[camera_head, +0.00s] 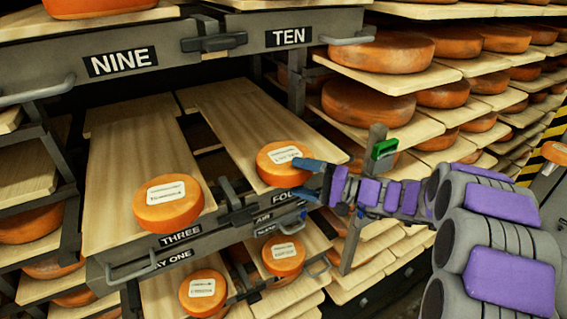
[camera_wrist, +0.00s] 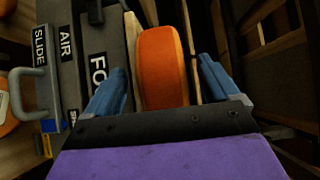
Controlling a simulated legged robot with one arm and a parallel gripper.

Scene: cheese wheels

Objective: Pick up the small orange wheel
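A small orange wheel (camera_head: 280,166) with a white label lies on a wooden board at the drawer marked FOUR. My gripper (camera_head: 304,176) reaches it from the right, with its blue fingers at the wheel's right side. In the wrist view the wheel (camera_wrist: 163,67) shows edge-on between the two open fingers (camera_wrist: 162,78). Gaps show between the wheel and both fingers. Another small orange wheel (camera_head: 168,203) with a white label lies on the board at the drawer marked THREE. Two more labelled wheels (camera_head: 203,293) (camera_head: 284,256) lie on the lower boards.
Racks of large cheese wheels (camera_head: 381,52) stand behind and right. A post with a green clip (camera_head: 384,149) stands behind my arm.

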